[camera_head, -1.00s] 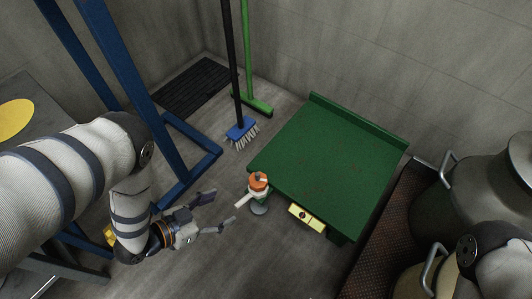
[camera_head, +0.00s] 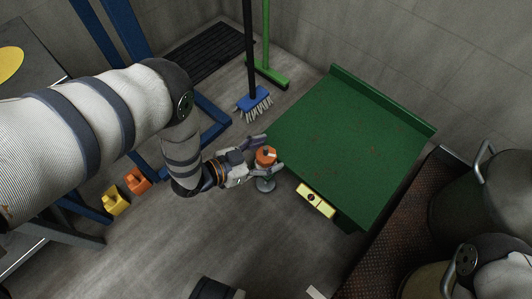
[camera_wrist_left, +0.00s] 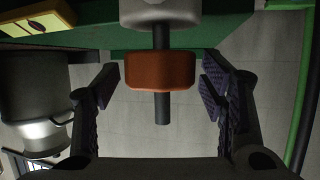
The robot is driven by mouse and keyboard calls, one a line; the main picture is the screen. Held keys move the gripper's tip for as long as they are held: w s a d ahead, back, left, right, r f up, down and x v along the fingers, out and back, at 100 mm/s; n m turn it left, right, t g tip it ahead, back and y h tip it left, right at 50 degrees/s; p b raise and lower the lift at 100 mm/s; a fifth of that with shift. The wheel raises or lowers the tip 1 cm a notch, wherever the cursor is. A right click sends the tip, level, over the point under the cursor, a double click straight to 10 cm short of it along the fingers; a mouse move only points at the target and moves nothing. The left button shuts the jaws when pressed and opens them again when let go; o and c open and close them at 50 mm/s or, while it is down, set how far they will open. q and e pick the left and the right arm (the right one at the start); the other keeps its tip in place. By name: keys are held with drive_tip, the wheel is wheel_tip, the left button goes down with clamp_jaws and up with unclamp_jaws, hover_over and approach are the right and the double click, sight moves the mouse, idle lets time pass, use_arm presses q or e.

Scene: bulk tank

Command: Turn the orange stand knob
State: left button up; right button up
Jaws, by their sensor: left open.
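In the left wrist view the orange knob (camera_wrist_left: 160,71) is in the upper middle, on a dark shaft below a pale round body (camera_wrist_left: 160,12). My left gripper (camera_head: 272,155) is open with its fingers on either side of the knob. The left wrist view shows a clear gap between the knob and each finger pad, so it is not gripped. My right gripper is not identifiable.
The green table (camera_head: 350,135) carries a yellow control box (camera_head: 316,200) on its front edge, close to my left gripper. A blue brush (camera_head: 254,101) and green broom (camera_head: 268,75) stand behind. Metal cans (camera_head: 480,205) stand at right.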

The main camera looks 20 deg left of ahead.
use_arm(q)
drive_tip(key=c, duration=1.2)
drive_tip(key=shift+r+n+y, duration=0.1)
drive_tip(key=shift+n+y, duration=0.2)
drive_tip(key=shift+n+t+y+p, duration=0.8)
drive_tip(key=shift+n+y, duration=0.3)
drive_tip(key=shift+y, duration=0.1)
drive_tip(key=n+y, duration=0.3)
drive_tip(key=y, duration=0.1)
drive_tip(key=shift+s+d+n+t, duration=0.1)
drive_tip(key=shift+n+t, duration=0.3)
drive_tip(key=n+y, duration=0.4)
drive_tip(key=y, duration=0.1)
drive_tip(key=shift+f+g, duration=0.2)
drive_tip(key=shift+g, duration=0.2)
drive_tip(key=shift+n+g+y+b, duration=0.65)
drive_tip(key=shift+n+g+y, duration=0.15)
drive_tip(key=shift+n+y, duration=0.75)
drive_tip(key=shift+r+y, duration=0.15)
drive_tip(key=shift+y, duration=0.1)
drive_tip(key=o, duration=1.2)
